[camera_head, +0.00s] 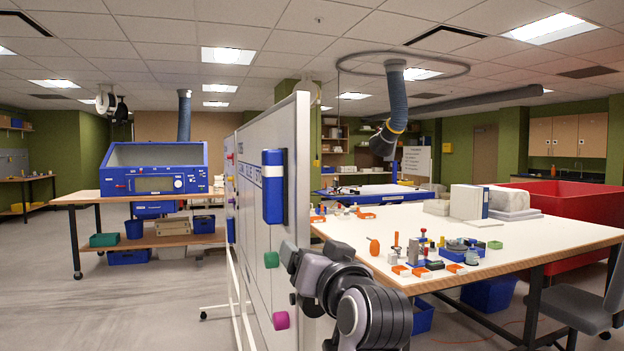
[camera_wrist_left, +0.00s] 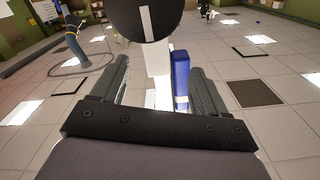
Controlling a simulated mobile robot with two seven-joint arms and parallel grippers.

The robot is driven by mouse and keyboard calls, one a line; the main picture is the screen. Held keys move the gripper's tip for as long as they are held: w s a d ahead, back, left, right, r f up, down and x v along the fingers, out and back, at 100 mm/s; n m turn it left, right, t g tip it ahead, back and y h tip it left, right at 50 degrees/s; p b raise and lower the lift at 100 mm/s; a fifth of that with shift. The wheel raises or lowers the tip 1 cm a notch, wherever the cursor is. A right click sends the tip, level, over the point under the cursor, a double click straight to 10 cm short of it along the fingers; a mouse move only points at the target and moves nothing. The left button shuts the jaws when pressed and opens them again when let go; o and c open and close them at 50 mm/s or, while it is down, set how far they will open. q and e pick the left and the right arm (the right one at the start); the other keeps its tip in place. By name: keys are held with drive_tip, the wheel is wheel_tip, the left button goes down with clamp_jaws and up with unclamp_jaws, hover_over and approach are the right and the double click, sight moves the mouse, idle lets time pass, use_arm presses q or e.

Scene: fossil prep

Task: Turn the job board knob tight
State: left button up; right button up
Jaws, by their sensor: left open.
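The white job board (camera_head: 300,150) stands edge-on in the middle of the head view, with a blue block (camera_head: 273,187) on it. In the left wrist view, which is upside down, a round black knob (camera_wrist_left: 147,20) with a white stripe shows at the top. The board's white edge (camera_wrist_left: 157,62) and the blue block (camera_wrist_left: 181,72) show behind it. My left gripper (camera_wrist_left: 160,75) is open, and the knob appears past its fingertips, not between them. In the head view my left gripper (camera_head: 298,258) is by the board's near edge and hides part of it. My right gripper is not seen.
A green round piece (camera_head: 271,259) and a magenta one (camera_head: 281,320) stick out from the board. A white worktable (camera_head: 480,235) with small tools and blocks stands to the right, close to my arm. A chair (camera_head: 590,300) is at far right. Open floor (camera_head: 120,310) lies left.

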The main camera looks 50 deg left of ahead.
use_arm(q)
wheel_tip(320, 180, up, 13)
drive_tip(key=shift+f, duration=0.15)
idle(0.4)
idle(0.5)
